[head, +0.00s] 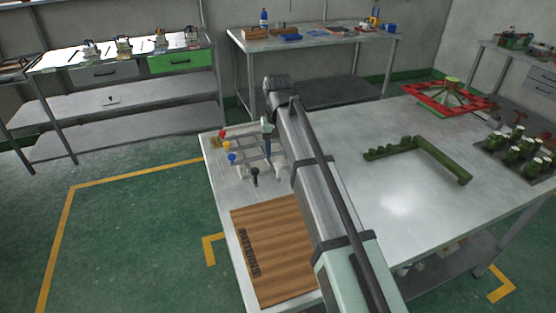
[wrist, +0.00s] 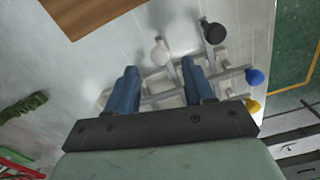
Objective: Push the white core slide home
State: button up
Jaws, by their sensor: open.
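The die, a grey frame of crossed bars (head: 262,157) with coloured knobs on its slides, lies on the metal bench. The white core slide's round knob (wrist: 160,49) shows in the wrist view, left of a black knob (wrist: 213,33); in the head view its likely white end (head: 280,171) is at the die's near right. My gripper (wrist: 160,66) is open, with two blue fingers pointing down over the die. The white knob appears between and just beyond the fingertips; I cannot tell whether they touch it. In the head view one finger of my gripper (head: 267,128) shows; the arm hides the rest.
A blue knob (wrist: 255,76) and a yellow knob (wrist: 252,105) stand close on the die's other side. A red knob (head: 222,134) is at its far left. A wooden board (head: 272,250) lies nearer. A green bracket (head: 425,152) lies right; bench surface around it is clear.

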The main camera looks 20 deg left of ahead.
aim_at(278, 164)
jog(key=shift+f, duration=1.95)
jog(key=shift+c, duration=0.3)
grip_shut()
